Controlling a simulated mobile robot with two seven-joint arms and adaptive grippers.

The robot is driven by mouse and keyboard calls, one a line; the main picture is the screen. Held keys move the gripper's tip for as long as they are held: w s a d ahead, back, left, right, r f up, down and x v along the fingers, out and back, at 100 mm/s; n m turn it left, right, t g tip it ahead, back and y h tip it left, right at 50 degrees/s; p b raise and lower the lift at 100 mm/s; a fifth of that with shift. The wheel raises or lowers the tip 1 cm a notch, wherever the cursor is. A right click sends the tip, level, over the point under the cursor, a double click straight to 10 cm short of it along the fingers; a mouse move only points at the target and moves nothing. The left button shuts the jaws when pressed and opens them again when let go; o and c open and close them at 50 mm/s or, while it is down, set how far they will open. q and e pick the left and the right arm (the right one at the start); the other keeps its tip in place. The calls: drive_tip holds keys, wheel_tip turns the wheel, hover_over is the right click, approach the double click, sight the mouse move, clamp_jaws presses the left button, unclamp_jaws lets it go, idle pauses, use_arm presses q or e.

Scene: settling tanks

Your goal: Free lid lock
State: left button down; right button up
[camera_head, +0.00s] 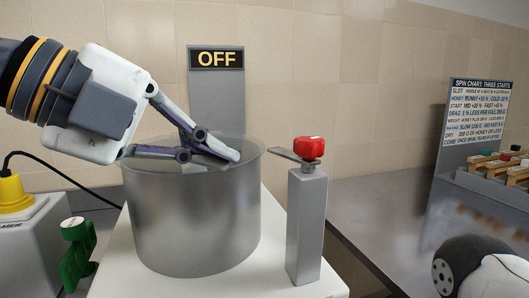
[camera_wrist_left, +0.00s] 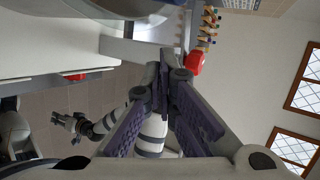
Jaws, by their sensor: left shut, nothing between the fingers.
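The lid lock is a grey post (camera_head: 306,225) with a red knob (camera_head: 311,148) on top. A flat metal latch arm (camera_head: 288,154) points left from under the knob toward the rim of the steel drum (camera_head: 195,220). The red knob also shows in the left wrist view (camera_wrist_left: 195,63), just beyond the fingertips. My left gripper (camera_head: 237,156) is shut and empty over the drum top, left of the latch arm and apart from the knob. My right arm shows at the lower right of the head view; its gripper looks small in the left wrist view (camera_wrist_left: 72,122), its fingers unclear.
An OFF sign (camera_head: 216,59) stands behind the drum. A yellow-topped grey box (camera_head: 12,192) and a green tap-like part (camera_head: 77,250) are at the left. A chart board (camera_head: 478,120) and a rack of colored pieces (camera_head: 500,170) stand on the right bench, whose near part is clear.

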use_arm(q)
drive_tip(key=w+d+f, duration=0.2)
drive_tip(key=w+d, duration=0.2)
drive_tip(key=d, duration=0.2)
drive_tip(key=shift+w+d, duration=0.15)
drive_tip(key=shift+w, duration=0.15)
